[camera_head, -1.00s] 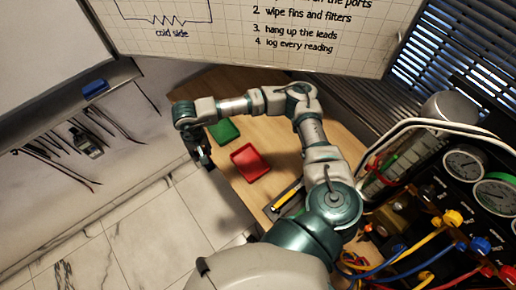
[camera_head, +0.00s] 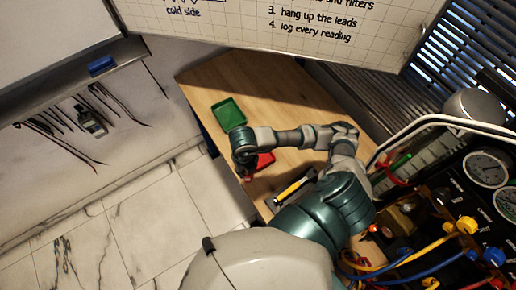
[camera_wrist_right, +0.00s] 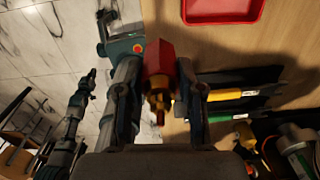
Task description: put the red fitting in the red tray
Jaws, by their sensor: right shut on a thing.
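The red fitting (camera_wrist_right: 158,62), with a brass stem, sits between the two fingers of my right gripper (camera_wrist_right: 158,72) in the wrist view, and the gripper is shut on it. The red tray (camera_wrist_right: 222,11) lies on the wooden table at the top of that view, apart from the fitting. In the head view my right gripper (camera_head: 246,175) is at the table's left edge, and my wrist hides part of the red tray (camera_head: 266,159). A dark jointed shape (camera_wrist_right: 78,105) over the floor looks like my left arm; its jaws are unclear.
A green tray (camera_head: 229,113) lies beyond my right wrist. A yellow-handled tool (camera_head: 292,188) lies on a dark mat to the right. The gauge rig (camera_head: 450,210) with hoses stands at the right. The back of the table is clear.

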